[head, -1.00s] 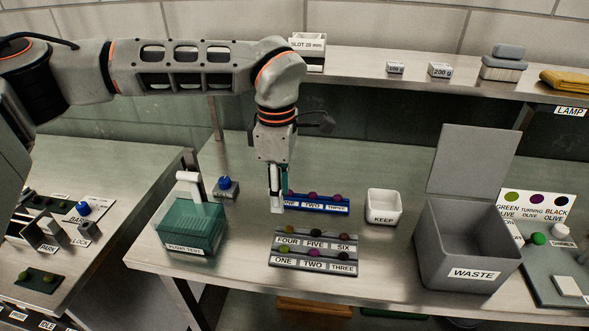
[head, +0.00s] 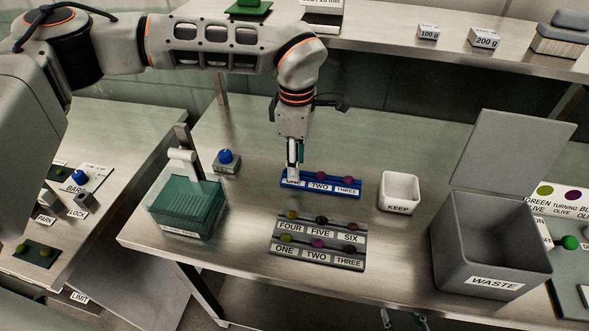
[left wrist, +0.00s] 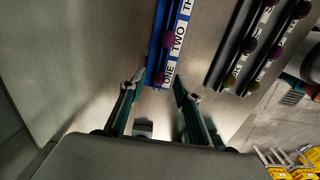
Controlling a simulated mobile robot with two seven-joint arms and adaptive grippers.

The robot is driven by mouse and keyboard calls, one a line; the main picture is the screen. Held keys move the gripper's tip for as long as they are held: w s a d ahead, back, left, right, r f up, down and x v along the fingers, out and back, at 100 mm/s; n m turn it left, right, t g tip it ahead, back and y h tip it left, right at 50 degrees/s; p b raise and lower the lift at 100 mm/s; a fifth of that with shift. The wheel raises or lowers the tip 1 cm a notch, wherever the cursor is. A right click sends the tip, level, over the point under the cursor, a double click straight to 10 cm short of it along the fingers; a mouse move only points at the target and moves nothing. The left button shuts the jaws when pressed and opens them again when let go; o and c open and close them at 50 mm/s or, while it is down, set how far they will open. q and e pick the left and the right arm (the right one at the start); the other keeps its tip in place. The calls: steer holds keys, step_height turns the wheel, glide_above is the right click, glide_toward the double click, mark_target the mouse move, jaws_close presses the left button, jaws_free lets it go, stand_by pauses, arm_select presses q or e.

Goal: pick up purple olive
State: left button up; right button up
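A blue rail (head: 334,193) labelled ONE, TWO, THREE lies on the table. Purple olives sit at TWO (head: 320,176) and THREE (head: 347,181). My left gripper (head: 293,175) points down at the rail's ONE end and hides that slot in the head view. In the left wrist view, a purple olive (left wrist: 159,79) sits at ONE, between and just ahead of the open fingertips of this gripper (left wrist: 159,87). Nothing is held. The TWO olive (left wrist: 168,40) lies farther along.
A grey two-row rack (head: 316,259) with several mixed-colour olives stands in front. The white KEEP bin (head: 399,190) and open grey WASTE bin (head: 490,275) stand to the right. A green float-test tank (head: 187,212) and a blue-knobbed block (head: 226,165) stand left.

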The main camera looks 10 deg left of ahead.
arm_select(q)
steer(key=shift+f, duration=0.6)
steer(key=c, duration=0.7)
steer(key=shift+r, duration=0.1)
steer(key=shift+c, duration=0.2)
